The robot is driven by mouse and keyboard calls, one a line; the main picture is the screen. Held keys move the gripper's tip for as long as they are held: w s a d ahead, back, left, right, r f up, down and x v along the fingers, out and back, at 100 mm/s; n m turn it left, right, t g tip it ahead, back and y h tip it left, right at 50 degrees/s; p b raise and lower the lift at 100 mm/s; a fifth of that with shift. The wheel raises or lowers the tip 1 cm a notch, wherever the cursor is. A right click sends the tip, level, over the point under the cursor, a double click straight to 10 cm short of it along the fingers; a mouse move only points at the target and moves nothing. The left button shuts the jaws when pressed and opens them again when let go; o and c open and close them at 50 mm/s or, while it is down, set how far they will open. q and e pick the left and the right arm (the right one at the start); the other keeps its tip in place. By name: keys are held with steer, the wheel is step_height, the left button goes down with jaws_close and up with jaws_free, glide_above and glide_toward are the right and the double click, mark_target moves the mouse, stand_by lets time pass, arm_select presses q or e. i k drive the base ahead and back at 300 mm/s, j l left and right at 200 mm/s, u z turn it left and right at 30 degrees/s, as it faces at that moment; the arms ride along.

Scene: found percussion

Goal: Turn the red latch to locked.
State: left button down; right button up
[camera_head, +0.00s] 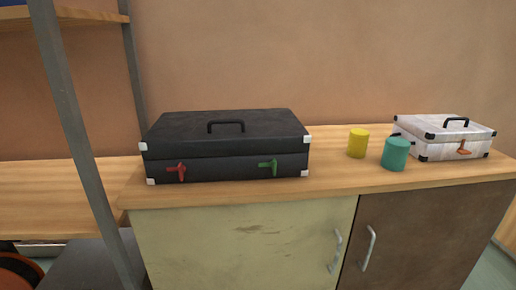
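The red latch (176,171) is on the left part of the front face of a black case (225,147). The case lies closed-looking on a wooden cabinet top and has white corner pieces and a dark handle on its lid. A green latch (267,168) is on the right part of the same face. The red latch is small in this view; its crosspiece looks roughly level, with a short part hanging below. I cannot tell from it whether it is locked. Neither of my grippers shows in the head view.
A yellow cylinder (357,143), a teal cylinder (396,154) and a white case (446,137) with an orange latch (463,152) stand right of the black case. A grey shelf post (80,140) rises at the left. The wooden top (235,192) is clear in front of the black case.

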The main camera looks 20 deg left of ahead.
mark_target(182, 169)
steer(key=u, duration=0.85)
steer(key=i+l+u, duration=0.15)
steer(key=l, duration=0.2)
